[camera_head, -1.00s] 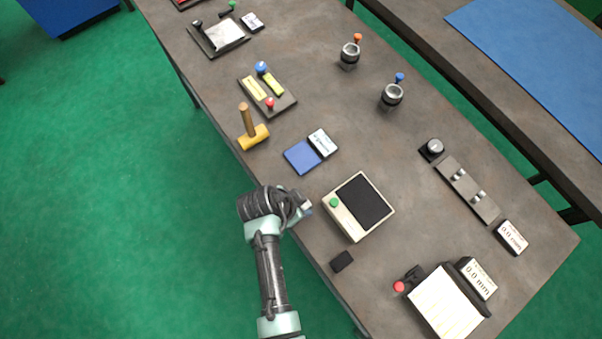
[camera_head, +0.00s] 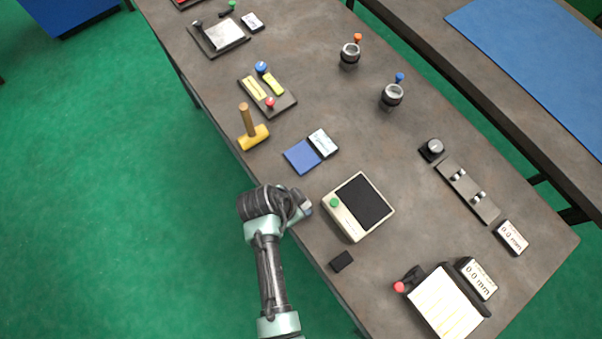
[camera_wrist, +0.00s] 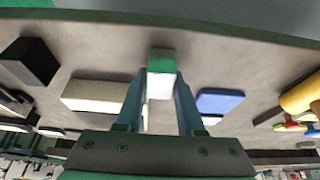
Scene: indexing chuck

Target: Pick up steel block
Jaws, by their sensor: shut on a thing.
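The steel block (camera_wrist: 161,54) is a small pale block with a green band across it, possibly a reflection. It sits between the two finger tips of my gripper (camera_wrist: 161,78) in the wrist view. My gripper is shut on it. In the head view my gripper (camera_head: 301,208) is at the near left edge of the bench, between the blue pad and the cream box. There my wrist hides most of the fingers and the block. I cannot tell whether the block touches the bench top.
The cream box with a dark screen and green button (camera_head: 359,206) stands close to the right of my gripper. The blue pad (camera_head: 302,157) lies behind it. A yellow mallet (camera_head: 253,137) stands further back. A small black block (camera_head: 342,261) lies near the bench edge.

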